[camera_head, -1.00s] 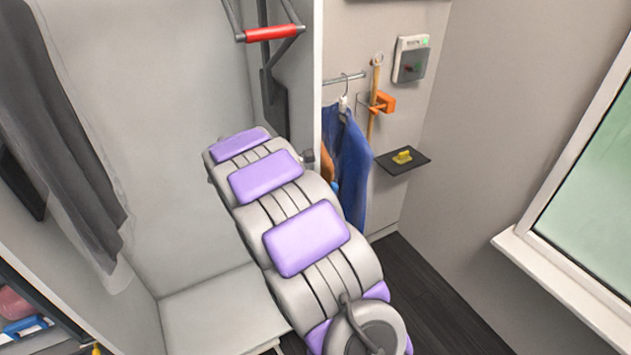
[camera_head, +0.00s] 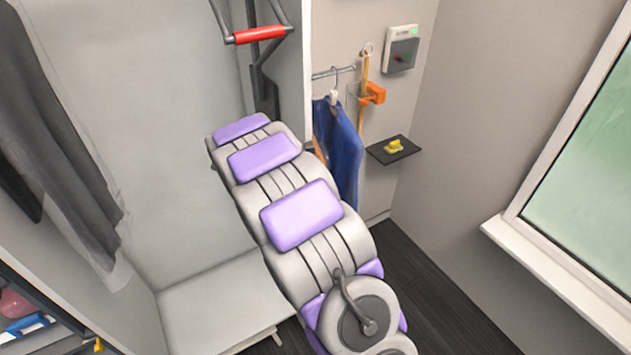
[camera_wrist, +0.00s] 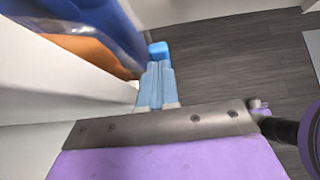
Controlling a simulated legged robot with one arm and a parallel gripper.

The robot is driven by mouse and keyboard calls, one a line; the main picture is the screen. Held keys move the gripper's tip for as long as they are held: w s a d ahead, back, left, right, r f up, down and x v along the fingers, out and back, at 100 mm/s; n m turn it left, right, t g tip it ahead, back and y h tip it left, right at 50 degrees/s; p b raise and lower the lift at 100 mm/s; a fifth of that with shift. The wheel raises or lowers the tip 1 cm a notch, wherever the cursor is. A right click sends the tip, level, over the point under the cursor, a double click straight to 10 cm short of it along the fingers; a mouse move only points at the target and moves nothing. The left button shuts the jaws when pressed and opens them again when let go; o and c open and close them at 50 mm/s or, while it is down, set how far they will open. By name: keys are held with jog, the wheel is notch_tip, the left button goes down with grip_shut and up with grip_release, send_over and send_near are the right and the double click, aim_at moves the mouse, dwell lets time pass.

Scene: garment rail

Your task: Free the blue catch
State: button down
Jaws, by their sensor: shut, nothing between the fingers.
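In the wrist view, my gripper (camera_wrist: 155,86) is shut, its pale blue fingers pressed together and empty. A small bright blue block (camera_wrist: 158,49) shows just past the fingertips. It may be the blue catch, but I cannot tell whether the fingers touch it. A blue garment (camera_wrist: 108,25) and an orange one (camera_wrist: 85,50) hang close by on the left. In the head view, the blue garment (camera_head: 341,145) hangs from a short rail (camera_head: 333,72) behind the white panel edge. My gripper and the blue block are hidden there.
A white panel (camera_wrist: 60,85) stands close left of my gripper. A black shelf (camera_head: 392,150) with a yellow object (camera_head: 394,146), an orange clip (camera_head: 373,93) and a wall box (camera_head: 402,48) are right of the garments. A red handle (camera_head: 260,35) hangs upper left. Dark floor is open.

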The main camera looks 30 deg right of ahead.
jog(key=shift+r, duration=0.1)
jog(key=shift+r+p, duration=0.75)
jog(key=shift+p, duration=0.1)
jog(key=shift+a, duration=0.1)
jog(key=shift+a+r, duration=0.15)
jog(key=shift+a, duration=0.05)
jog(key=a+f+v, duration=0.1)
jog(key=v, duration=1.1)
jog(key=shift+a+r, duration=0.2)
